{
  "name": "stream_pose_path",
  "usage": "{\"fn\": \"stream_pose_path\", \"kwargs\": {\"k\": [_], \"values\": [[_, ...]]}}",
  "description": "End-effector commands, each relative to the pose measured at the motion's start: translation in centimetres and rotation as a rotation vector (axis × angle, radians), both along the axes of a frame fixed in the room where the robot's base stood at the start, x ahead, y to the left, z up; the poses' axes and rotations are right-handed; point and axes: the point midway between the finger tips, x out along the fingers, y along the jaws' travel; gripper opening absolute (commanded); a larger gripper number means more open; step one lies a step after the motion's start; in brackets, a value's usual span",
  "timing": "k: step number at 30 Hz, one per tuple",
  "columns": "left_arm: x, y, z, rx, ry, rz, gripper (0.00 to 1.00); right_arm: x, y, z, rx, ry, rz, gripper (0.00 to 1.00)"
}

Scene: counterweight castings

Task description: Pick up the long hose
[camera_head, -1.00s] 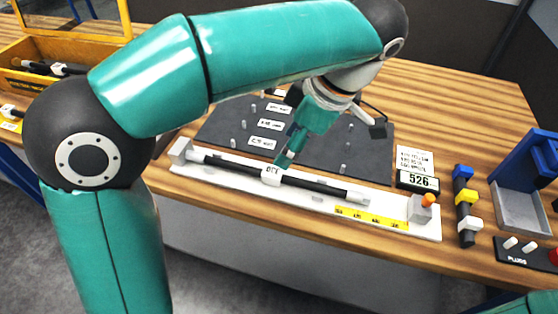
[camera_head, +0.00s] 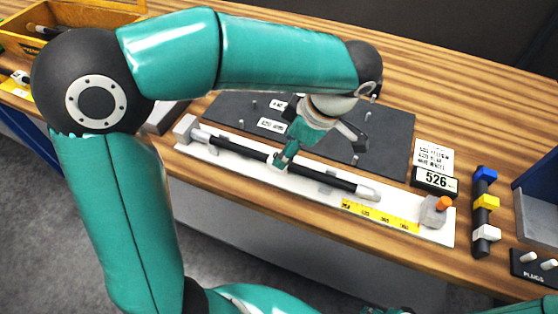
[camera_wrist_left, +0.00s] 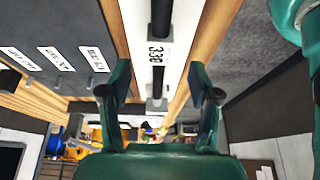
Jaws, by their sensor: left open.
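The long hose (camera_head: 325,179) is black with pale end fittings and a white label in its middle. It lies along a white measuring board (camera_head: 300,187) with a grey end block at the left. My left gripper (camera_head: 282,160) is over the hose's middle and hides part of the label. In the left wrist view, the hose (camera_wrist_left: 159,20) with its label runs between the spread fingers of my left gripper (camera_wrist_left: 160,95), which is open. Whether a finger touches the hose cannot be told. My right gripper is not in view.
A yellow scale strip (camera_head: 380,216) and a block with an orange knob (camera_head: 435,210) are at the board's right. A dark pegged mat (camera_head: 385,145) lies behind. A 526 display (camera_head: 435,181) and a coloured-block rail (camera_head: 485,210) stand at the right. A yellow crate (camera_head: 20,35) stands back left.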

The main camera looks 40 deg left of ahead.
Motion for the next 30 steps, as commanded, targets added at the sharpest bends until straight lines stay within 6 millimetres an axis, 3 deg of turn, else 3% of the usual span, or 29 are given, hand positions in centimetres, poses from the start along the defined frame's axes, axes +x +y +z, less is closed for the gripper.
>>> {"fn": "stream_pose_path", "kwargs": {"k": [5, 15, 23, 30], "values": [[-0.1, 0.5, -0.9, 0.001, 0.002, 0.002, 0.62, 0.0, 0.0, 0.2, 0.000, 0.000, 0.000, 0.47], [-0.4, 2.0, -4.8, 0.000, 0.001, 0.002, 0.62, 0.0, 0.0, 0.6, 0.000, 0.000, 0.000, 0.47], [-0.4, 2.0, -5.1, -0.002, -0.001, 0.001, 0.62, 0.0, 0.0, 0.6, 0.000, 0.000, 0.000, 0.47], [-0.4, 2.0, -5.0, -0.002, -0.001, 0.001, 0.23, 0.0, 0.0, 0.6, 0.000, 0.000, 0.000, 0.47]]}}
